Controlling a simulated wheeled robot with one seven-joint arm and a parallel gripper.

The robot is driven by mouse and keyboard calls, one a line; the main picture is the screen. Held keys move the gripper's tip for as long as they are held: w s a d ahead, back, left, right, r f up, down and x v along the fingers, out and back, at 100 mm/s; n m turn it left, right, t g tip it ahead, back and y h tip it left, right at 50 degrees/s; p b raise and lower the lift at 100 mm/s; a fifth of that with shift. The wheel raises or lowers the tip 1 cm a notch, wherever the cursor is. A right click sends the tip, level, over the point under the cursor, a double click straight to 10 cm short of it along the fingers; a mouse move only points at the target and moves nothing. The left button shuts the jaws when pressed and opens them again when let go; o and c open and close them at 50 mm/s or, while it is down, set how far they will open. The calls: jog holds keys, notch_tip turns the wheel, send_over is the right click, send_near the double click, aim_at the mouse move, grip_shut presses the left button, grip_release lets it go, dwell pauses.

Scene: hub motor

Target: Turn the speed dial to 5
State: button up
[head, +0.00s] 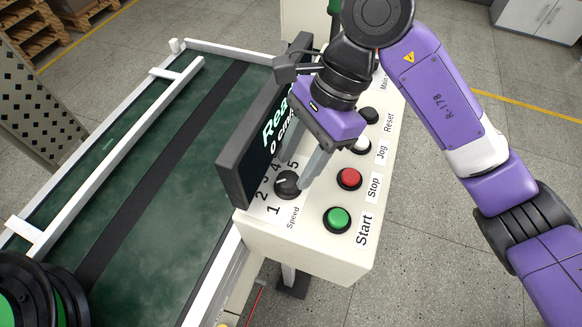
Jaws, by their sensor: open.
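The black speed dial (286,186) sits on the front left of the cream control panel (314,248), with the numbers 1 to 5 around it and the label "Speed" below. Which number it points to cannot be made out. My gripper (298,178) hangs over the panel, its grey fingers pointing down at the dial. The fingers are apart and partly cover the dial's right side. Whether they touch it cannot be told. A dark display (262,130) behind the dial shows green "Rea" and white "0 cm"; my gripper hides the rest.
A green start button (337,219), red stop button (349,179), white jog button (361,146) and black reset button (369,116) line the panel right of the dial. A green conveyor belt (170,215) with white rails runs to the left.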

aim_at(291, 178)
jog(key=shift+x, duration=1.8)
grip_shut()
